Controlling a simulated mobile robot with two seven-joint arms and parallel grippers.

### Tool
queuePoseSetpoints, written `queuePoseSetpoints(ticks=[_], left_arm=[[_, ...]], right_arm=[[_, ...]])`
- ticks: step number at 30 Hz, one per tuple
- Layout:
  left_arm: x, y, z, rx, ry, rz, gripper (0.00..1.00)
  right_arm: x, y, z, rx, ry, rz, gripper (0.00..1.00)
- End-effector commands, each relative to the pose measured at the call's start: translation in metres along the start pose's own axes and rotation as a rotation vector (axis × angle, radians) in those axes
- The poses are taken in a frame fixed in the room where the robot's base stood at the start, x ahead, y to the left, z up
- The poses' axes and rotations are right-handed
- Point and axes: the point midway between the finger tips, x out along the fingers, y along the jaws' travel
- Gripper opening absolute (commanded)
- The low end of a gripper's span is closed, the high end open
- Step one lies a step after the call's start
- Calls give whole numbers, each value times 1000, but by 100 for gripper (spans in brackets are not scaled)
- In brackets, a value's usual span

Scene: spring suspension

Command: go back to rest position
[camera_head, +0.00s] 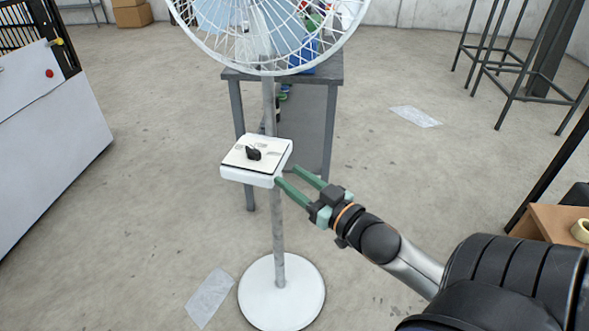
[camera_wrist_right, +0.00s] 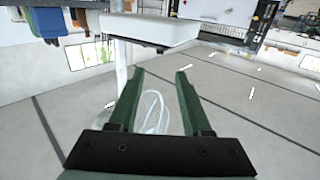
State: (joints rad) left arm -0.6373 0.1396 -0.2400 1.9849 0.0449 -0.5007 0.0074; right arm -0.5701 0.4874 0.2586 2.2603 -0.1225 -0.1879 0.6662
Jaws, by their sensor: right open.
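My right gripper (camera_head: 300,180) reaches in from the lower right in the head view. Its two green fingers are apart with nothing between them. The fingertips are at the right edge of the white control box (camera_head: 258,177) on a standing fan's pole; I cannot tell whether they touch it. A black knob (camera_head: 254,153) sits on top of the box. In the right wrist view the open fingers (camera_wrist_right: 157,75) point toward the pole and the box (camera_wrist_right: 160,30), which is above them. My left gripper is not in view.
The white fan (camera_head: 268,35) stands on a round base (camera_head: 281,292). A grey table (camera_head: 335,75) is behind it. A white cabinet (camera_head: 50,150) is at left, stools (camera_head: 515,80) at upper right. A brown surface with a tape roll (camera_head: 581,231) is at right. Floor is mostly clear.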

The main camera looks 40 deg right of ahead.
Motion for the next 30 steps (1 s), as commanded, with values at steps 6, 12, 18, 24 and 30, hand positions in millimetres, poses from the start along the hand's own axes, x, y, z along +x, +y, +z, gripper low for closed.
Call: queuePoseSetpoints(ticks=[6,12,18,24,30], left_arm=[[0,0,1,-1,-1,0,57],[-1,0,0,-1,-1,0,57],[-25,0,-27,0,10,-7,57],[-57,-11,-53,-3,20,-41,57],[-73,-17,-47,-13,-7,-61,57]], right_arm=[[0,0,0,0,0,0,49],[0,0,1,0,-4,1,49],[-16,-20,51,10,-195,18,49],[-73,-96,139,1,-531,-59,49],[-122,-164,178,-13,-711,-174,49]])
